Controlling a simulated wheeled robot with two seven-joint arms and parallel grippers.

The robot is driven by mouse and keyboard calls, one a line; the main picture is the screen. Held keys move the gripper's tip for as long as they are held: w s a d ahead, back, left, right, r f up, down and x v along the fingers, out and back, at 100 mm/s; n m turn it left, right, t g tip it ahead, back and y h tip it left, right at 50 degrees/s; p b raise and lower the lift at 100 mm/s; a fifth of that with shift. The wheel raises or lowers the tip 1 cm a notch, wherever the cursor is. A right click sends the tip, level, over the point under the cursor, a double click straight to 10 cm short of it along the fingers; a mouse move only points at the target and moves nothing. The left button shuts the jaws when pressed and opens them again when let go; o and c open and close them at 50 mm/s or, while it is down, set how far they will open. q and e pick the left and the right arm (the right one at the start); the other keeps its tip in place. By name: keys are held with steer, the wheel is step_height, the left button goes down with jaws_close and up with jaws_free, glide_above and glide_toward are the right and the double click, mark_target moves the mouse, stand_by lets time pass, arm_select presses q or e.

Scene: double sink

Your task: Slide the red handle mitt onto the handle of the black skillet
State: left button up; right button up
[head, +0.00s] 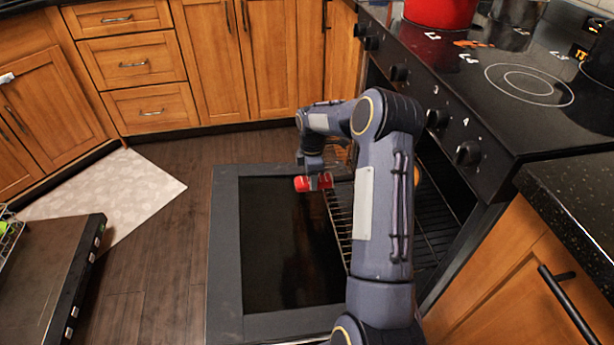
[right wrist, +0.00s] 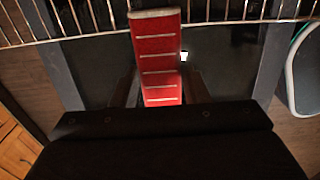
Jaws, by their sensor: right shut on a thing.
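The red handle mitt (head: 303,183) is held over the open oven door, close to the pulled-out wire rack. In the right wrist view the mitt (right wrist: 157,48) is a long red sleeve with pale stitched lines, pointing toward the rack's bars, its far end pale. My right gripper (head: 316,180) is shut on the mitt's near part; its fingers flank it in the right wrist view. My left gripper is not in view.
The oven door (head: 228,255) is lowered flat, with the wire rack (head: 342,222) above it. A red pot (head: 440,12) stands on the stove (head: 505,135). An open dishwasher door (head: 50,270) is at lower left.

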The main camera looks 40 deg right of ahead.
mark_target(333, 179)
steer(key=shift+s+d+p, duration=0.2)
steer(key=shift+s+d, duration=0.3)
steer(key=shift+d, duration=0.45)
steer(key=shift+s+d+p, duration=0.2)
steer(key=shift+s+d, duration=0.3)
steer(key=shift+d, duration=0.4)
steer(key=shift+s+d+p, duration=0.2)
steer(key=shift+s+d, duration=0.3)
steer(key=shift+d, duration=0.45)
steer(key=o, duration=1.2)
